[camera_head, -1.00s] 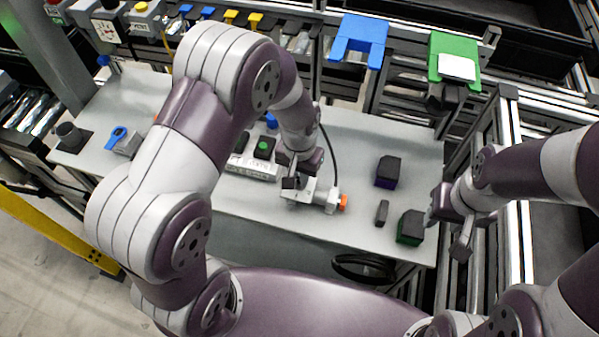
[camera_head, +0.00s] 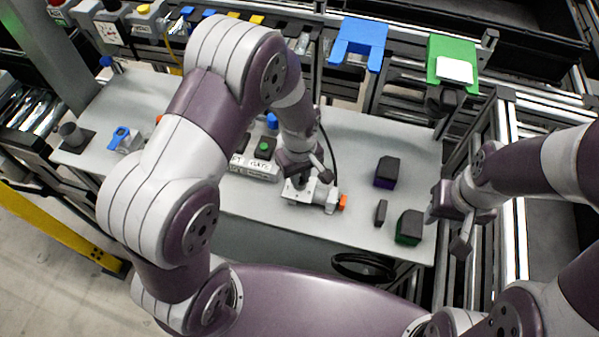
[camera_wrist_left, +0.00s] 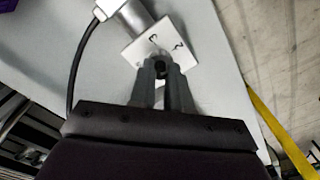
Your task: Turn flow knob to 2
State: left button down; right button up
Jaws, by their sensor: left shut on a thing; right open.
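The flow knob (camera_wrist_left: 160,68) is a small dark knob on a pale square plate (camera_wrist_left: 176,40) with dark marks that I cannot read for certain. The plate belongs to a grey-white fitting (camera_head: 308,192) with an orange end (camera_head: 342,202) on the table. My left gripper (camera_wrist_left: 162,72) points down at the fitting, its two fingers closed around the knob, which is partly hidden between them. In the head view the left gripper (camera_head: 306,180) hides the knob. My right gripper (camera_head: 453,222) is open and empty at the table's right edge.
A dark box with purple (camera_head: 387,172), a small dark block (camera_head: 381,213) and a green-sided dark box (camera_head: 410,227) stand right of the fitting. A labelled button box (camera_head: 255,168) is close on the left. A black cable (camera_wrist_left: 78,62) runs beside the fitting.

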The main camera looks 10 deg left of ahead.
pick_arm(q)
jog(key=shift+n, duration=1)
jog(key=c, duration=1.1)
grip_release()
jog(key=shift+r, duration=0.1)
jog(key=shift+r, duration=0.3)
notch_tip(320, 180, up, 12)
jog(key=shift+b, duration=1)
